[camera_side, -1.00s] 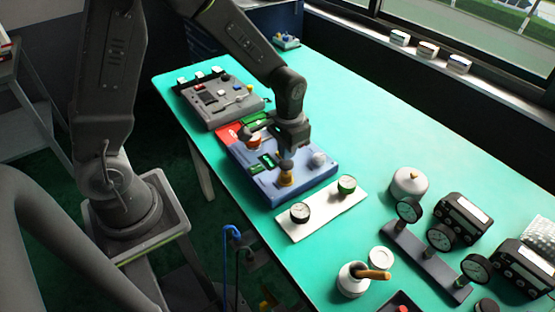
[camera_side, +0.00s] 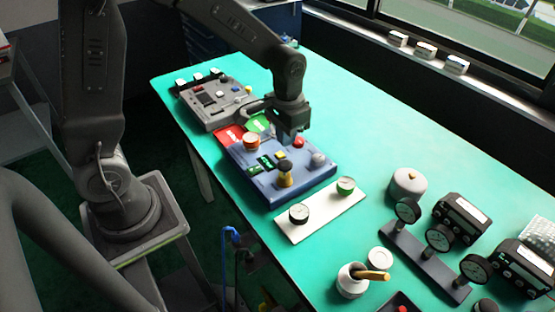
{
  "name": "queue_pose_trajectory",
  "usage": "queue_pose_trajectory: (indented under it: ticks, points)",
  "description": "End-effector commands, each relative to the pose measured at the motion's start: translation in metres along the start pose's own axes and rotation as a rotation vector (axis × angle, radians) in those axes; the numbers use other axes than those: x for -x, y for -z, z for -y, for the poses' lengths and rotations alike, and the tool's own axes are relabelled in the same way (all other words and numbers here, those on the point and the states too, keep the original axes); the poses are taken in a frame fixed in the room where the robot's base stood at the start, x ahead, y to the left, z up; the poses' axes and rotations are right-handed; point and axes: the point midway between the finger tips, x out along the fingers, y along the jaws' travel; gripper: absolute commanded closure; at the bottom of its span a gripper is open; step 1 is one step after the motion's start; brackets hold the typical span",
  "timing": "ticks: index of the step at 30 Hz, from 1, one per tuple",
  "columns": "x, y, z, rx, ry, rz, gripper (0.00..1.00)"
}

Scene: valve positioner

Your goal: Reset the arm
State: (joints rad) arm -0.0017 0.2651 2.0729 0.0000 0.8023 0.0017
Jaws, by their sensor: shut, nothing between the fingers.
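My gripper (camera_side: 289,136) hangs above the blue valve positioner panel (camera_side: 290,192), over its far right part, pointing down. Its fingers are shut with nothing between them. A yellow knob with a black top (camera_side: 285,173) stands on the front of the panel, clear of my gripper. An orange and white knob (camera_side: 251,141) sits at the panel's left rear. A red button (camera_side: 298,142) shows beside my fingertips; I cannot tell whether they touch it. A pale round knob (camera_side: 318,159) is at the right.
A grey control box (camera_side: 225,112) stands behind, with red (camera_side: 228,136) and green (camera_side: 259,123) plates near it. In front are a white plate with two gauges (camera_side: 325,217), a gauge stand (camera_side: 425,266) and a white mortar (camera_side: 351,281). The right rear green table (camera_side: 370,130) is clear.

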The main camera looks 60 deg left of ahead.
Motion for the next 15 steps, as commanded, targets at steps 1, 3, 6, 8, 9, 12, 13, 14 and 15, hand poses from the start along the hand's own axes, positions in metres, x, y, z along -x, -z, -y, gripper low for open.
queue_pose_trajectory:
  ticks: [1,3,6,8,9,12,13,14,15]
  points:
    - [0.004,-0.001,0.0,0.0,0.0,-0.007,1.0]
    - [0.013,-0.005,0.0,0.0,0.0,-0.027,1.0]
    - [0.038,-0.017,0.0,0.0,0.0,-0.078,1.0]
    - [0.056,-0.028,0.0,0.0,0.0,-0.118,1.0]
    - [0.068,-0.036,0.0,0.0,0.0,-0.147,1.0]
    - [0.093,-0.059,0.0,0.0,0.0,-0.217,1.0]
    - [0.1,-0.066,0.0,0.0,0.0,-0.238,1.0]
    - [0.106,-0.074,0.0,0.0,0.0,-0.257,1.0]
    - [0.113,-0.084,-0.001,0.0,0.0,-0.285,1.0]
